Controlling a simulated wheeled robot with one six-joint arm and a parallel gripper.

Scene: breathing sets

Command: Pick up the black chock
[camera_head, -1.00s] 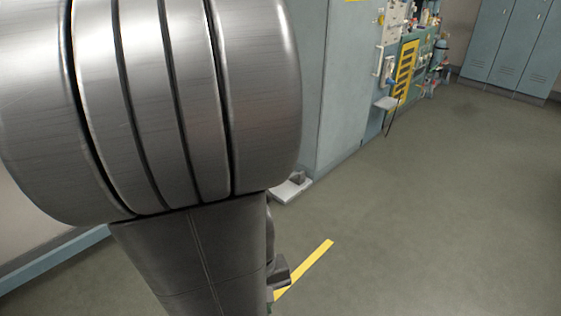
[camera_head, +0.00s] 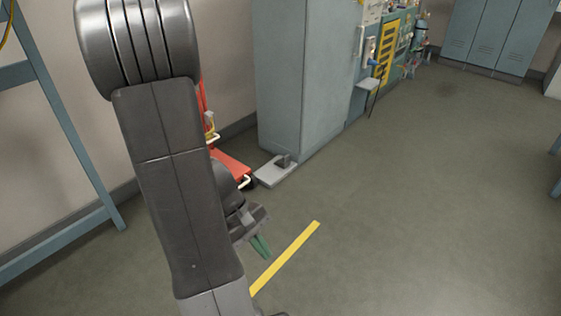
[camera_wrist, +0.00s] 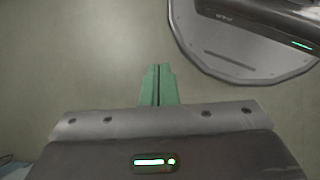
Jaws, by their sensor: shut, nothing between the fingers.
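A small dark grey block, which looks like the black chock (camera_head: 283,160), sits on a pale flat plate (camera_head: 272,176) on the floor at the foot of the blue-grey cabinet. My gripper (camera_head: 261,246) shows in the head view below and left of it, partly behind my arm, and is clearly apart from it. In the wrist view my green fingers (camera_wrist: 158,84) are together with nothing between them. The chock does not show in the wrist view, which has mostly bare floor.
A tall cabinet (camera_head: 300,80) stands behind the plate. A red hand truck or similar red frame (camera_head: 232,167) is beside it, partly hidden by my arm. A yellow floor stripe (camera_head: 285,258) lies in front. A blue bench frame (camera_head: 75,150) is at left. The floor to the right is clear.

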